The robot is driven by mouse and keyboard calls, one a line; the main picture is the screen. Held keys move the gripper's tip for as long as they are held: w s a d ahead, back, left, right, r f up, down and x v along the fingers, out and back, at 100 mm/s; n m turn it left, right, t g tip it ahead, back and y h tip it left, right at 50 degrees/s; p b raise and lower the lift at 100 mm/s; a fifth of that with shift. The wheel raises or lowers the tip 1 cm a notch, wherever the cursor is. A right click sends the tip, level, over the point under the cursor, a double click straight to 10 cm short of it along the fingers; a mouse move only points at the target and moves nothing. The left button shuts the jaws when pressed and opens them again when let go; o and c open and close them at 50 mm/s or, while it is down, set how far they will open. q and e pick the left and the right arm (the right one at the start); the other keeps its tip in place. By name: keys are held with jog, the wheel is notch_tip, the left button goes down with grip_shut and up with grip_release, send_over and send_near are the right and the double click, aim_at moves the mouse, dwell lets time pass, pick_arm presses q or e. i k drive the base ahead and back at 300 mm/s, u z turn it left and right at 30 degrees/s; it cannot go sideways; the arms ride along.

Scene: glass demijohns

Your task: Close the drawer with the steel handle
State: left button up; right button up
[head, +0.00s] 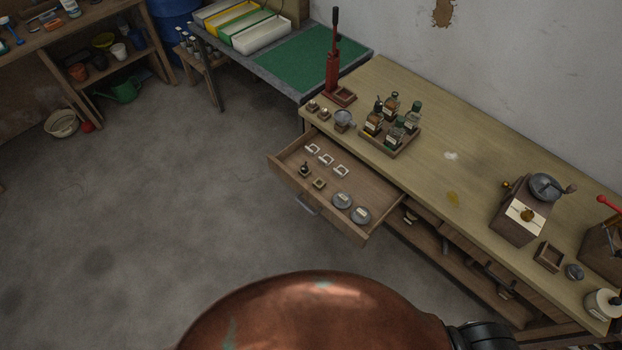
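The wooden drawer (330,218) is pulled out from the left part of the long workbench. Its front faces the open floor at the lower left. A grey metal handle (307,204) shows on the outside of that front.
The workbench top (440,170) carries a bottle tray (390,142), a red hand press (333,75) and a coffee grinder (525,210). A green-topped table (300,58) adjoins it. Floor (180,190) left of the drawer is clear.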

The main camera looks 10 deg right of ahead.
aim_at(368, 189)
jog(key=z, duration=2)
jog(key=k, duration=0.7)
jog(key=u, duration=1.5)
